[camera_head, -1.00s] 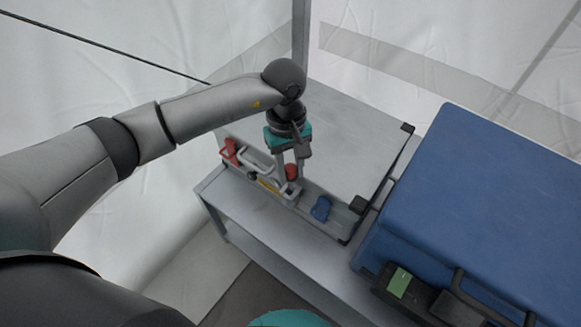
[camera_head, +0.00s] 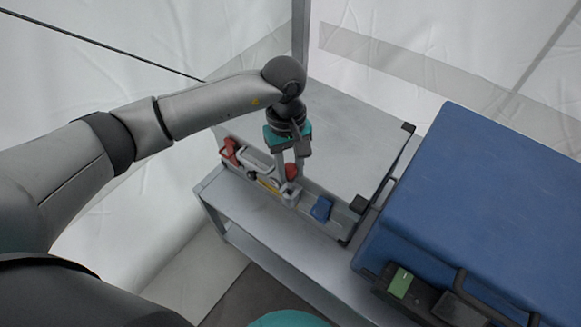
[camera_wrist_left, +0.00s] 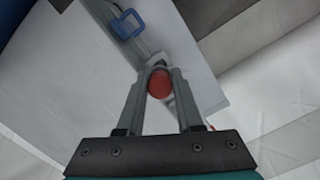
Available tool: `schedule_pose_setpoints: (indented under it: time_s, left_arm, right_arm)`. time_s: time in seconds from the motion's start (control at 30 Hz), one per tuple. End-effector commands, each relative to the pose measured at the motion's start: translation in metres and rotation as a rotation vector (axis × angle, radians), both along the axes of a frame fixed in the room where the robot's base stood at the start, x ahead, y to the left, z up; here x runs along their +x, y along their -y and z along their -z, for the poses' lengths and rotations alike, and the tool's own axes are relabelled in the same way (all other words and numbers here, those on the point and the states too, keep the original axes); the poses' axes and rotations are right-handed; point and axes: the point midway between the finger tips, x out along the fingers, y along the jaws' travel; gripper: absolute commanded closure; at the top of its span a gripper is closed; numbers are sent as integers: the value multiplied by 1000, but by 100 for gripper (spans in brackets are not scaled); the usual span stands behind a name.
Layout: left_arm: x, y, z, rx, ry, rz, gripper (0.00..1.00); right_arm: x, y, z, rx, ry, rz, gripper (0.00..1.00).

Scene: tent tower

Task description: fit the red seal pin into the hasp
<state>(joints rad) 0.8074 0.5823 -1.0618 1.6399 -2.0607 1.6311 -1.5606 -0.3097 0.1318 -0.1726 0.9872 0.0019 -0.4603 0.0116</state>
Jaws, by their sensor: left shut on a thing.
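The red seal pin (camera_head: 291,171) is held between the fingertips of my left gripper (camera_head: 290,169), with its round red head showing. In the left wrist view the red pin head (camera_wrist_left: 160,83) sits between the two fingers (camera_wrist_left: 159,86). The grey hasp (camera_head: 290,194) is on the front of the grey case, just below the pin in the head view. In the wrist view the hasp is partly hidden behind the pin. I cannot tell whether the pin's shank is inside the hasp. My right gripper is not in view.
A red latch (camera_head: 230,151) and a blue latch (camera_head: 321,208) flank the hasp on the grey case (camera_head: 350,130), and a pale handle (camera_head: 256,161) lies between. The case stands on a metal table (camera_head: 250,211). A large blue box (camera_head: 490,190) is at right.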

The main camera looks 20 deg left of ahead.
Motion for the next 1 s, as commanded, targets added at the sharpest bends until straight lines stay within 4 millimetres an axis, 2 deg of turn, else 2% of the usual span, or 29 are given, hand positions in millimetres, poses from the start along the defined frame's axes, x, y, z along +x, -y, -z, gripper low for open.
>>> schedule_pose_setpoints:
  time_s: [0.27, 1.0]
  left_arm:
    - [0, 0, 1, 0, 1, 0, 100]
    - [0, 0, 23, 1, 1, 0, 100]
  right_arm:
    - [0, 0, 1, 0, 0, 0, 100]
    - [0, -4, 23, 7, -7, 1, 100]
